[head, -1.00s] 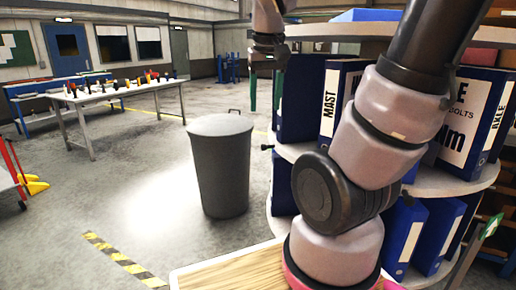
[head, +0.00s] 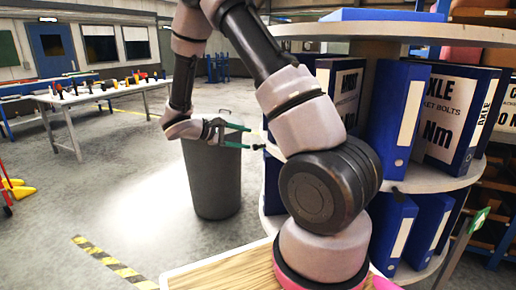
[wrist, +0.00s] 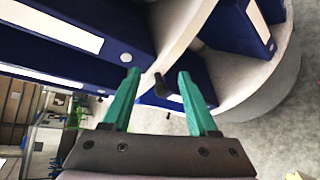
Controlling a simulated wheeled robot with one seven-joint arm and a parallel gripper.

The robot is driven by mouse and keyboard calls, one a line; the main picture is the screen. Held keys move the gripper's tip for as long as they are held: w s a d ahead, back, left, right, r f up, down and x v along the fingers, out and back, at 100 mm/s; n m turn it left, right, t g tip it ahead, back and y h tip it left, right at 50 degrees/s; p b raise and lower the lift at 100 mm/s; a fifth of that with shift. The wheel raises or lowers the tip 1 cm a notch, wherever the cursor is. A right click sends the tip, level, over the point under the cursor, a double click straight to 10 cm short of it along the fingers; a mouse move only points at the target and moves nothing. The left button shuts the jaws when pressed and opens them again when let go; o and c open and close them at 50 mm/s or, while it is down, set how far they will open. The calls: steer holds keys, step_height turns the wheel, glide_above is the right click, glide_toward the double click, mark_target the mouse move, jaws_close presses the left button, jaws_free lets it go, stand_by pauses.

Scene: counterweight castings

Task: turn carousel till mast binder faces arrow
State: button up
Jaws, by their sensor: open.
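The carousel (head: 432,181) stands at the right in the head view, with blue binders on its round pale shelves. The binder with the MAST spine is not readable now; my arm covers part of that area. A binder with a partly covered label (head: 348,90) shows beside my arm. A green plate with a pale mark (head: 480,219), perhaps the arrow, is at the lower right. My gripper (head: 246,138) is open and empty at the carousel's left side.
A grey bin (head: 212,180) stands behind my gripper. A work table (head: 100,95) with small items is at the back left. A binder marked AXLE (head: 452,110) sits on the carousel's right.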

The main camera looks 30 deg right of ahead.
mark_target(254, 147)
steer(key=w+a+f+n+t+h, duration=0.1)
steer(key=w+a+f+n+t, duration=0.15)
steer(key=w+f, duration=0.2)
steer(key=x, duration=0.7)
steer(key=s+x, duration=0.1)
steer(key=x, duration=0.3)
steer(key=shift+d, duration=0.25)
jaws_close()
steer(key=shift+r, duration=0.1)
stand_by(0.7)
